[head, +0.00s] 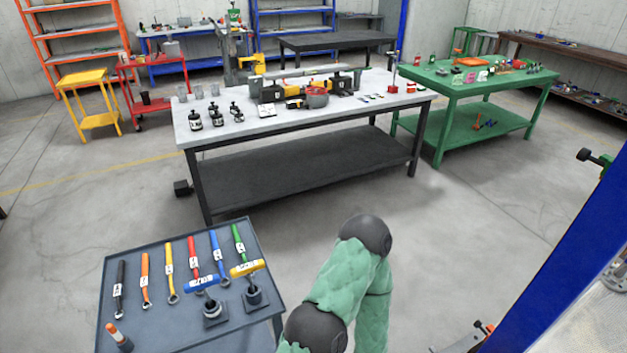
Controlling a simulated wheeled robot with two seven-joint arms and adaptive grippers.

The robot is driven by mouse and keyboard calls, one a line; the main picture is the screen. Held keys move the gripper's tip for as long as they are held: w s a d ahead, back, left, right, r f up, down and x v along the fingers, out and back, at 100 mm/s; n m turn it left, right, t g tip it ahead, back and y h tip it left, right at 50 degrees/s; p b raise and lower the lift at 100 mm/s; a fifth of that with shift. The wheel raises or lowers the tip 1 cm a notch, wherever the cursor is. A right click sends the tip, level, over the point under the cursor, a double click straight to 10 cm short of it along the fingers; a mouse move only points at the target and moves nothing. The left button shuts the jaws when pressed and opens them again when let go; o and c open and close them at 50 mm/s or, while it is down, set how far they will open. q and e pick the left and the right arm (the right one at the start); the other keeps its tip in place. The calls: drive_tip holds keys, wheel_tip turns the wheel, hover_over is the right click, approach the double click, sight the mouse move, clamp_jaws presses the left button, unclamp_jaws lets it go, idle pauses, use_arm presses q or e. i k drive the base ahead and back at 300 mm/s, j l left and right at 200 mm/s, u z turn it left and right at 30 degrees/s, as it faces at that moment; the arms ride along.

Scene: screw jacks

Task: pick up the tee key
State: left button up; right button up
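Two T-handled tools stand on the grey cart top (140,275) at the lower left. One has a blue crossbar (202,284) and the other a yellow crossbar (247,268). Each crossbar carries a white label and sits above a dark round socket on a square base. I cannot tell which of them is the tee key. The elbow of one of my green padded arms shows to the right of the cart, apart from the tools. Neither gripper is in view.
Several coloured-handle tools lie in a row behind the T-handles, including a red one (193,255). An orange-and-white item (117,336) stands at the cart's front left. A grey workbench (350,105) stands beyond. A blue post (560,270) rises at right. Open floor lies between.

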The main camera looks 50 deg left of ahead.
sight(248, 268)
drive_tip(key=u, duration=2.3)
